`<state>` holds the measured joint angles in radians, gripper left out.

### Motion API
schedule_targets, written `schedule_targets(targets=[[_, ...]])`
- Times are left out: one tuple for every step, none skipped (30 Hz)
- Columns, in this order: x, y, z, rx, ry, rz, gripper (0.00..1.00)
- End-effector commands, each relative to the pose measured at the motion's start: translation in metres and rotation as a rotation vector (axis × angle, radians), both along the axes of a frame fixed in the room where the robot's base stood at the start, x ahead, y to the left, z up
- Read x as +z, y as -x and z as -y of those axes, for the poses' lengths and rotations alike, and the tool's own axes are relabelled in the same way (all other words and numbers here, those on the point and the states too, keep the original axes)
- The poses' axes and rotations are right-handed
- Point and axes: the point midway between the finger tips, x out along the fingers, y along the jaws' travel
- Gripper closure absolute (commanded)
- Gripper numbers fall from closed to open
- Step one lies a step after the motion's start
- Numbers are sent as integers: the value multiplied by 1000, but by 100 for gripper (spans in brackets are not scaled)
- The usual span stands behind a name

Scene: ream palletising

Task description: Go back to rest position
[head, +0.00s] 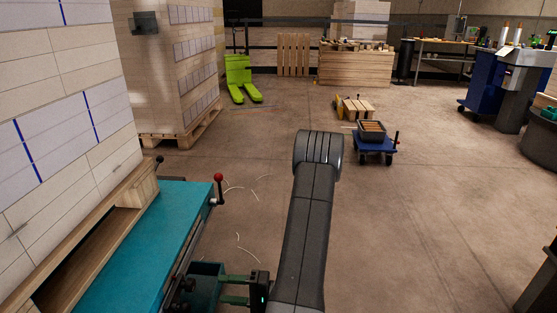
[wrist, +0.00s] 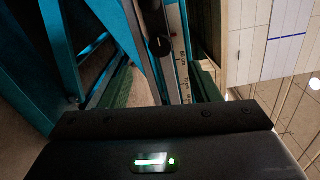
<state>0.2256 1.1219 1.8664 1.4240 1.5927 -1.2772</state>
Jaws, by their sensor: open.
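My gripper (head: 223,289) is low at the bottom of the head view, beside the right end of a teal-topped bench (head: 150,240). Its two green fingers point left and stand apart, with nothing seen between them. In the wrist view my gripper (wrist: 170,78) shows its green pads spread to either side. Behind them are blue frame bars (wrist: 125,45) and a pale strip with markings (wrist: 184,60). Whether the fingertips touch the bench frame cannot be told. My dark arm link rises through the middle of the head view.
A tall stack of wrapped reams (head: 60,120) stands at the left, with another loaded pallet (head: 175,70) behind. A red-knobbed lever (head: 219,180) stands at the bench end. A blue cart (head: 374,146) and a green pallet jack (head: 240,80) are farther off. Open floor lies right.

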Motion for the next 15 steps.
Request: schedule_targets(targets=[[-2, 0, -9, 4, 0, 1, 44], [-2, 0, -13, 5, -1, 1, 44], [-2, -1, -20, 4, 0, 1, 44], [-1, -1, -24, 5, -1, 1, 44], [-2, -1, -29, 3, 0, 1, 44], [-2, -2, -35, 5, -1, 1, 44], [-2, -2, -39, 3, 0, 1, 44], [-2, -3, -44, 4, 0, 1, 44], [-1, -3, -50, 4, 0, 2, 44], [-1, -4, -54, 3, 0, 2, 44], [-1, -4, -59, 4, 1, 2, 44], [-1, -5, -65, 3, 1, 1, 44], [-2, -5, -69, 4, 0, 1, 44], [-2, -5, -74, 3, 0, 0, 44], [-1, -5, -80, 4, 0, 1, 44]])
